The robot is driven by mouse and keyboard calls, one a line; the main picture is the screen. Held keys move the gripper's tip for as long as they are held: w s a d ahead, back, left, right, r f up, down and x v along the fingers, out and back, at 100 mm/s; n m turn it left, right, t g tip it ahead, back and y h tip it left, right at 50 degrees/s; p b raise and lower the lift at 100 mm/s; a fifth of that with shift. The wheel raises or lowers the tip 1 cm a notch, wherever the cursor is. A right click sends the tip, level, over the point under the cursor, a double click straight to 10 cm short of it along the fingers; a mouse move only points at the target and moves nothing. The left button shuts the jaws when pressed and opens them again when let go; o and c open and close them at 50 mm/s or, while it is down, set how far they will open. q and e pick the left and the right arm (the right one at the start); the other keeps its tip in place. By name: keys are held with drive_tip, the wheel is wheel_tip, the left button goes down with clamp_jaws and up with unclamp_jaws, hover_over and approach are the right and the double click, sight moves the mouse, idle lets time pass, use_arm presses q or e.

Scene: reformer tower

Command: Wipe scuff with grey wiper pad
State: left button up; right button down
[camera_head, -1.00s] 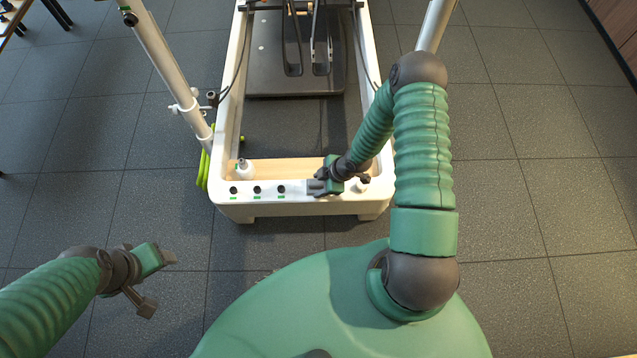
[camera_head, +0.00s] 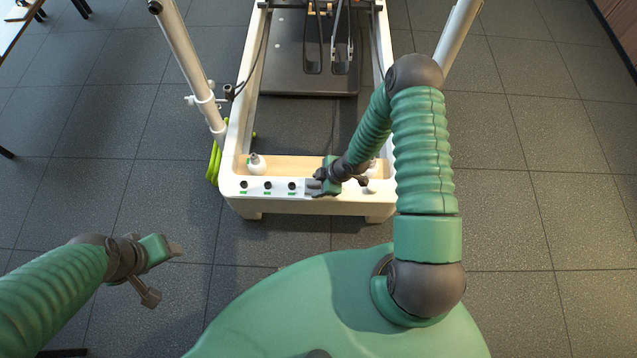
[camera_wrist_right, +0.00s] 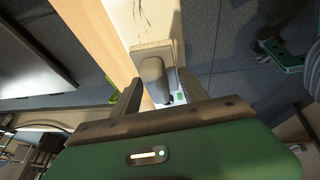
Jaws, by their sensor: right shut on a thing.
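The grey wiper pad (camera_wrist_right: 152,50) lies on the white end rail (camera_wrist_right: 138,22) in the right wrist view, its rounded grip between my right fingers. My right gripper (camera_wrist_right: 160,78) is shut on it. In the head view the right gripper (camera_head: 314,186) is low at the front rail (camera_head: 267,195), just right of the black buttons, and hides most of the pad. A dark scribbled scuff (camera_wrist_right: 140,10) shows on the white surface just beyond the pad in the wrist view; I cannot make it out in the head view. My left gripper (camera_head: 163,272) is open and empty above the floor.
The reformer's wooden strip (camera_head: 300,164) lies behind the rail, with a white bottle (camera_head: 255,163) at its left. Slanted white posts (camera_head: 188,65) rise at both sides. Green rings (camera_head: 213,162) hang at the left corner.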

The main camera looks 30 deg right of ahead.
drive_tip(key=shift+s+d+p, duration=0.35)
drive_tip(key=shift+d+p, duration=0.05)
drive_tip(key=shift+d, duration=0.35)
drive_tip(key=shift+s+d+f, duration=0.15)
drive_tip(key=shift+s+d, duration=0.35)
drive_tip(key=shift+d, duration=0.2)
drive_tip(key=shift+w+a+f, duration=0.15)
drive_tip(key=shift+w+a, duration=0.25)
drive_tip(key=shift+a, duration=0.2)
drive_tip(key=shift+w+a, duration=0.5)
drive_tip(key=shift+a, duration=0.25)
drive_tip(key=shift+s+d, duration=0.5)
drive_tip(key=shift+d, duration=0.2)
drive_tip(key=shift+s+d+p, duration=0.4)
drive_tip(key=shift+d+p, duration=0.1)
drive_tip(key=shift+d, duration=0.2)
drive_tip(key=shift+w+a, duration=0.35)
drive_tip(key=shift+a, duration=0.25)
drive_tip(key=shift+w+a, duration=0.45)
drive_tip(key=shift+a, duration=0.4)
drive_tip(key=shift+s+d, duration=0.3)
drive_tip(key=shift+d, duration=0.3)
drive_tip(key=shift+s+d+p, duration=0.3)
drive_tip(key=shift+s+d, duration=0.2)
drive_tip(key=shift+d, duration=0.3)
drive_tip(key=shift+w+a, duration=0.45)
drive_tip(key=shift+a, duration=0.25)
drive_tip(key=shift+w+a, duration=0.4)
drive_tip(key=shift+a, duration=0.3)
